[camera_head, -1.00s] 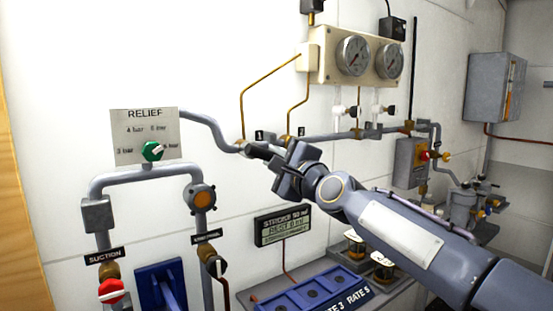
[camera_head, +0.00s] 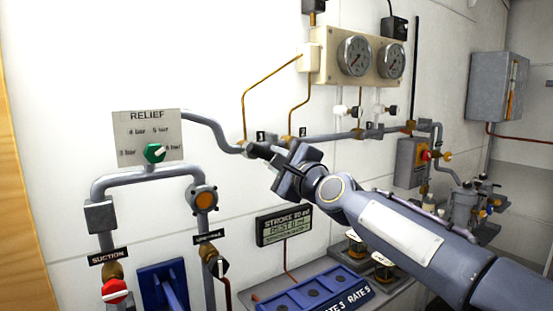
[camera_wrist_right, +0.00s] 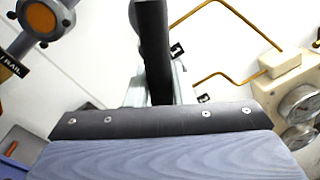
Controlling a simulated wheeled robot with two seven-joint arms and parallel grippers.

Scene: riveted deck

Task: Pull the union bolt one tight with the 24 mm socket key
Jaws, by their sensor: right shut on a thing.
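My right gripper (camera_head: 284,166) is shut on a dark tool, which I take to be the 24 mm socket key (camera_head: 262,152). The tool's end reaches left to the grey pipe fitting (camera_head: 246,148) below the first small black number plate (camera_head: 261,135). The tool's end hides union bolt one, and I cannot tell whether the socket is seated on it. In the right wrist view the dark tool (camera_wrist_right: 153,45) runs up and away from the gripper's dark bar, hiding what lies beyond. My left gripper is not in view.
Thin brass pipes (camera_head: 243,100) rise from the grey pipe to the gauge panel (camera_head: 318,45). The relief plate (camera_head: 130,130) with a green knob is at left. Below are a display (camera_head: 284,226) and a blue tray (camera_head: 270,301).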

